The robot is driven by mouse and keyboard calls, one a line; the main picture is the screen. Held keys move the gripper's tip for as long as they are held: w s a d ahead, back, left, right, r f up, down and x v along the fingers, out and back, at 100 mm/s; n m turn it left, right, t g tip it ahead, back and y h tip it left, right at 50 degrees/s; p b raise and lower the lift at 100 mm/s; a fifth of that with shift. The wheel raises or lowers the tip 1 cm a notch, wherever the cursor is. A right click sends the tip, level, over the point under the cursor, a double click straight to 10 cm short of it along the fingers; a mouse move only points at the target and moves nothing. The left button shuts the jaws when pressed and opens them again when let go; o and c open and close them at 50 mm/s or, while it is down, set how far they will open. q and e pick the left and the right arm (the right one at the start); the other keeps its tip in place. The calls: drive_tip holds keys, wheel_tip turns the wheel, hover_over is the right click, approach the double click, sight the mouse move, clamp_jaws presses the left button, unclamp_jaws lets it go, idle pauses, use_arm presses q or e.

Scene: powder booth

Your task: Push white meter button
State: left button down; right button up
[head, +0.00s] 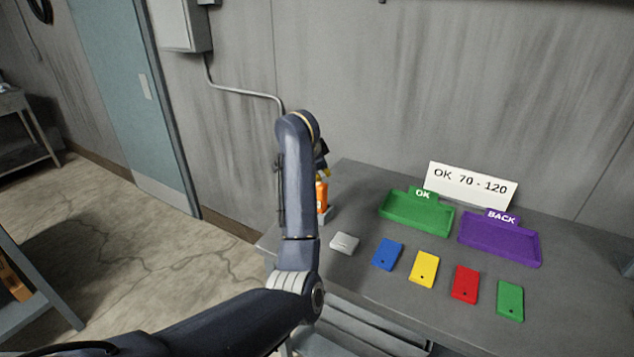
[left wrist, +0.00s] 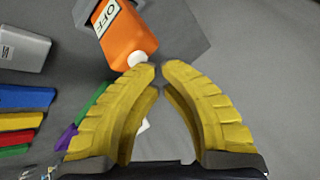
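The orange meter (head: 321,197) stands at the table's left end, partly hidden behind my left arm. In the left wrist view the meter (left wrist: 123,35) bears a white label reading OFF, and the white button (left wrist: 140,58) is at its near end. My left gripper (left wrist: 159,68) has yellow fingers with the tips almost together and nothing between them. The left fingertip is right beside the button in that view; I cannot tell whether they touch. In the head view only a bit of the left gripper (head: 324,172) shows, near the meter. My right gripper is out of view.
On the table (head: 390,310) lie a light grey block (head: 344,243) and blue (head: 388,254), yellow (head: 424,269), red (head: 465,284) and green (head: 510,300) tags. Behind them are a green OK tray (head: 415,222), a purple BACK tray (head: 500,248) and a sign (head: 470,187) reading OK 70 - 120.

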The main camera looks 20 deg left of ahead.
use_arm(q)
drive_tip(key=shift+f, duration=0.15)
idle(0.4)
drive_tip(key=shift+r, duration=0.6)
wheel_tip(320, 180, up, 6)
idle(0.7)
